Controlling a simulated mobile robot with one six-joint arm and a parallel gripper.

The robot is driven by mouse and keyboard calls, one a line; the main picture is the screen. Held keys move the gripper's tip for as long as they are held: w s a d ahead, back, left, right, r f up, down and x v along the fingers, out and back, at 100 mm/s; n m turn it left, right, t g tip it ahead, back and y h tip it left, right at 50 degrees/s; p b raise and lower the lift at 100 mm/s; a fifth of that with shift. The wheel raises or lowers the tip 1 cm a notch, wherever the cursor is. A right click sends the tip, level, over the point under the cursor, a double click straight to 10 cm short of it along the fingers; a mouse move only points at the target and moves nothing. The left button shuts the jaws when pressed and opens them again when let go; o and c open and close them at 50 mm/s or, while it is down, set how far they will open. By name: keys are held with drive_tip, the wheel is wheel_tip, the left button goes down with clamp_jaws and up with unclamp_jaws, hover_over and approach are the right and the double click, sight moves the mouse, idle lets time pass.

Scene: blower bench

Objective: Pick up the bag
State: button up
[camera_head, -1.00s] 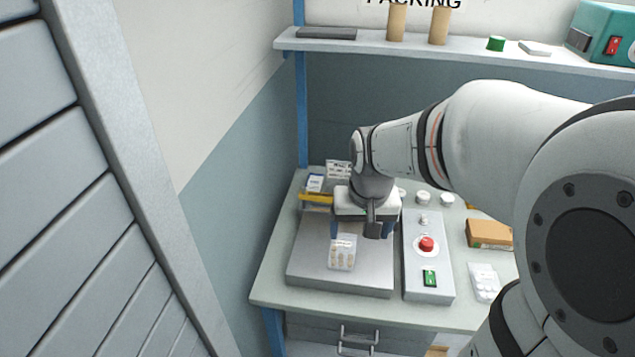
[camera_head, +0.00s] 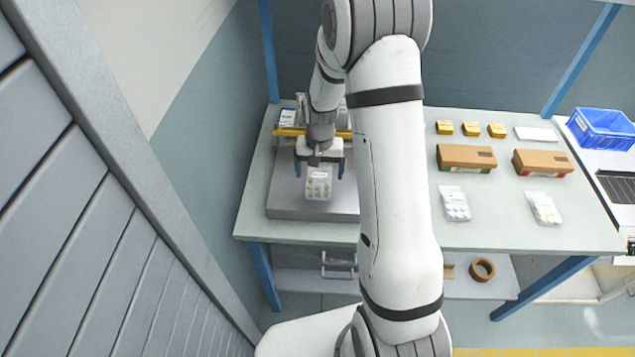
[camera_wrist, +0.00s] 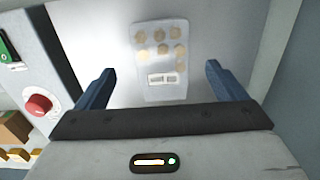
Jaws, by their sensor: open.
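A clear bag (camera_head: 318,184) with several tan round pieces inside lies on a grey metal plate (camera_head: 285,206) at the left of the bench. In the wrist view the bag (camera_wrist: 161,50) lies flat, showing a small white label near its lower end. My gripper (camera_head: 319,168) is above the plate at the bag's far end, fingers pointing down. It is open and empty. In the wrist view its two blue fingers (camera_wrist: 160,72) are spread wider than the bag, one on each side, with clear gaps. The height between fingertips and bag is hard to judge.
Two other clear bags (camera_head: 454,203) (camera_head: 544,208) lie further right, with brown boxes (camera_head: 466,158) and small yellow boxes (camera_head: 470,129) behind them. A yellow bar (camera_head: 290,132) runs behind the plate. A control box with a red button (camera_wrist: 39,105) stands beside it.

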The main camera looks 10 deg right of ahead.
sight(319, 183)
drive_tip(key=shift+w+a+f+p, duration=0.1)
drive_tip(key=shift+f+p, duration=0.65)
drive_tip(key=shift+f, duration=1.55)
drive_tip(key=c, duration=1.2)
